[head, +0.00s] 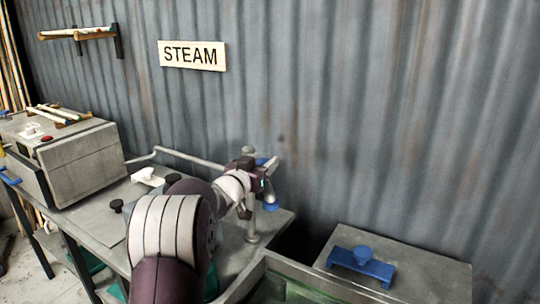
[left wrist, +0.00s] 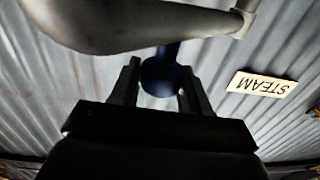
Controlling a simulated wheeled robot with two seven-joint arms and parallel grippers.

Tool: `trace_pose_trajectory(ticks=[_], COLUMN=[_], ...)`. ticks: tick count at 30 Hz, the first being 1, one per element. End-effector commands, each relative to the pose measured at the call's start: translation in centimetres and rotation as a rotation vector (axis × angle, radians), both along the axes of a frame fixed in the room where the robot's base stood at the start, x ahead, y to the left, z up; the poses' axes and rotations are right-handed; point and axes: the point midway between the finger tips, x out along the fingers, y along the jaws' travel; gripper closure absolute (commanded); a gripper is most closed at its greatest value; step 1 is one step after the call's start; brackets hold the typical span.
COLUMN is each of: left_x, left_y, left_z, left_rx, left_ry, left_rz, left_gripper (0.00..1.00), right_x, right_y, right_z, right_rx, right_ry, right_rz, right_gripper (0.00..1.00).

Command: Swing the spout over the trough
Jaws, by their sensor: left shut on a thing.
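My left gripper (head: 262,182) is at the grey standpipe (head: 251,228) near the bench's right end. In the left wrist view its fingers (left wrist: 160,88) are shut on a dark blue knob (left wrist: 164,74), the spout's handle. A grey pipe, apparently the spout (left wrist: 130,25), crosses above the fingers there. In the head view my gripper hides much of the spout, and a blue tip (head: 270,204) hangs just below the gripper. The trough (head: 312,282), with a greenish inside, is at the bottom, right of the standpipe. The spout's exact direction is hard to tell. My right gripper is out of view.
A grey steam box (head: 70,152) stands at left on the bench (head: 118,222). A thin pipe (head: 190,158) runs from it toward the standpipe. A grey block (head: 425,272) with a blue handled piece (head: 361,264) is at right. A corrugated wall (head: 350,110) with a STEAM sign (head: 192,55) closes the back.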

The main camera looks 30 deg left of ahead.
Motion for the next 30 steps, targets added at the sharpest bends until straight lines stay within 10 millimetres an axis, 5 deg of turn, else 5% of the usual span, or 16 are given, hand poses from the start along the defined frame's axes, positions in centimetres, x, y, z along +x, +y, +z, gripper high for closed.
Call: trace_pose_trajectory(ticks=[18,19,21,30], left_x=[-0.45,-0.45,-0.45,-0.65], left_y=[0.45,0.45,0.44,0.47], left_z=[0.49,0.5,0.46,0.23], left_rx=[0.005,0.005,0.004,0.004], left_ry=[-0.012,-0.012,-0.012,-0.008], left_rz=[-0.047,-0.047,-0.047,-0.046], left_gripper=[1.0,0.51,0.35,0.35], right_x=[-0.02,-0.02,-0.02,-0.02], right_y=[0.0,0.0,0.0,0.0], right_z=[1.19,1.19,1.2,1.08], right_rx=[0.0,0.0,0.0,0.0], right_ry=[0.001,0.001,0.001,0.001], right_rz=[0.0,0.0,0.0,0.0], right_gripper=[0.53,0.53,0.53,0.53])
